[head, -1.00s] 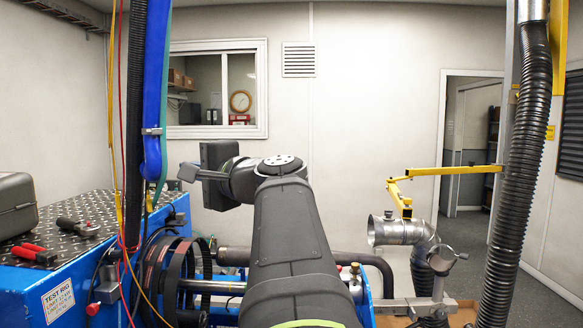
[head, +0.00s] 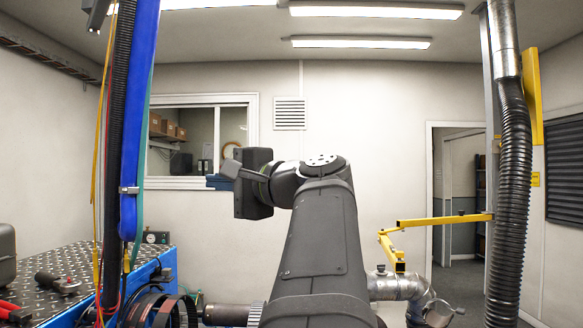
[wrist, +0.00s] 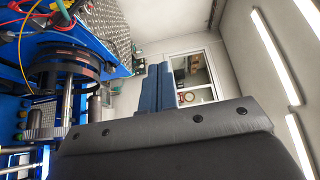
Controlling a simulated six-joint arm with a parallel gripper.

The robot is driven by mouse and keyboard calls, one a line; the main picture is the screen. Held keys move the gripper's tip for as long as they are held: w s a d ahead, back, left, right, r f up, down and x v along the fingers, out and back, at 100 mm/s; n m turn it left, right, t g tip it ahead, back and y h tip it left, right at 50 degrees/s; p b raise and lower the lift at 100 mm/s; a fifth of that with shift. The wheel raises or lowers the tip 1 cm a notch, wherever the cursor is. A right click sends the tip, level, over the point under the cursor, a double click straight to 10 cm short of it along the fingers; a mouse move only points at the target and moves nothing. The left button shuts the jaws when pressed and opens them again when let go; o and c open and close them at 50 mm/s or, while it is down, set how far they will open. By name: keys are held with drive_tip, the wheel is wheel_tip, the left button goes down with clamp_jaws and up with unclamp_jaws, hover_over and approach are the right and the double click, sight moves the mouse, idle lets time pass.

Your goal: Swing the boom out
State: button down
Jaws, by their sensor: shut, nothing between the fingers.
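A yellow jointed boom (head: 440,220) reaches left from the grey upright post at the right in the head view. Its lower end hangs over a metal exhaust elbow (head: 398,286). The elbow is partly hidden behind my arm. My gripper (head: 218,182) is raised left of centre in front of the window, well left of the boom and apart from it. In the wrist view my gripper's two blue-grey fingers (wrist: 165,90) are together with nothing between them. The boom does not show in the wrist view.
A blue test rig with a tread-plate top (head: 85,268) stands at the left. Hoses and cables (head: 128,130) hang above it. A ribbed black duct (head: 512,190) runs down at the right. Open air lies between my gripper and the boom.

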drive_tip(key=d+r, duration=0.2)
drive_tip(key=d, duration=0.2)
wheel_tip(320, 180, down, 13)
drive_tip(key=n+g+y, duration=0.3)
drive_tip(key=g+y, duration=0.1)
drive_tip(key=g, duration=0.3)
drive_tip(key=s+a+r, duration=0.2)
drive_tip(key=a, duration=1.1)
drive_tip(key=shift+s+a+g, duration=0.3)
drive_tip(key=shift+s, duration=0.1)
drive_tip(key=shift+r, duration=0.1)
